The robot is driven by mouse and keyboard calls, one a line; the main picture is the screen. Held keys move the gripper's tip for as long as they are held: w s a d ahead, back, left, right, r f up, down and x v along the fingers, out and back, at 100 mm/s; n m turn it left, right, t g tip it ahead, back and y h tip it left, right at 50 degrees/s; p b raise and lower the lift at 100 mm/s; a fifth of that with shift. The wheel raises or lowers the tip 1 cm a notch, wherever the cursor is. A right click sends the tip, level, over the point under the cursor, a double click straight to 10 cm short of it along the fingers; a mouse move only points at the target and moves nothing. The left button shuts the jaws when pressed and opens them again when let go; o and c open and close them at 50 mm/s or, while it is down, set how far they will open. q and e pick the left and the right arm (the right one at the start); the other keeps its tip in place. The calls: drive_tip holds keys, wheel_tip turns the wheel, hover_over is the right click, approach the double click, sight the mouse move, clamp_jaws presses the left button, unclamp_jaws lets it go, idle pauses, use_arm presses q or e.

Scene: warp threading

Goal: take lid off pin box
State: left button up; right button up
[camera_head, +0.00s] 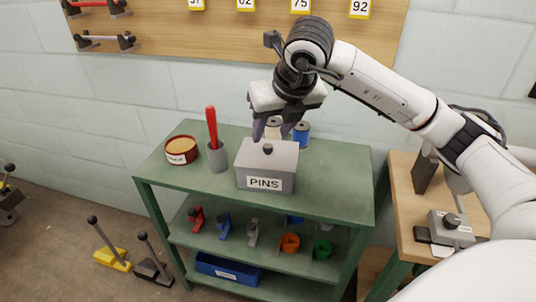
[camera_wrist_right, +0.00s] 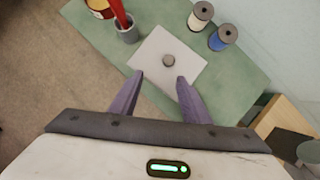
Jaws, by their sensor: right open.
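The grey pin box (camera_head: 264,183), labelled PINS, stands on the green table's top with its lid (camera_head: 277,155) on. A dark round knob (camera_head: 267,149) sits in the middle of the lid. In the right wrist view the lid (camera_wrist_right: 155,75) is a pale square, with its knob (camera_wrist_right: 168,60) just beyond the fingertips. My right gripper (camera_head: 272,130) is above the box, open and empty, its purple fingers pointing down. In the right wrist view the right gripper's fingertips (camera_wrist_right: 160,77) are apart, short of the knob. My left gripper is not in view.
A grey cup (camera_head: 218,158) with a red-handled tool and a round tin (camera_head: 182,150) stand left of the box. Spools, one blue (camera_head: 301,134), stand behind it. The green table (camera_head: 335,185) is clear to the right. A wooden bench (camera_head: 405,190) stands further right.

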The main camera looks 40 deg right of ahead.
sight(268, 145)
drive_tip(key=w+d+f, duration=0.2)
drive_tip(key=f, duration=0.1)
drive_tip(key=shift+w+p+x, duration=0.2)
drive_tip(key=shift+p+x, duration=0.3)
drive_tip(key=shift+x, duration=2.5)
drive_tip(key=shift+d+r, duration=0.1)
drive_tip(key=shift+r, duration=0.1)
clamp_jaws()
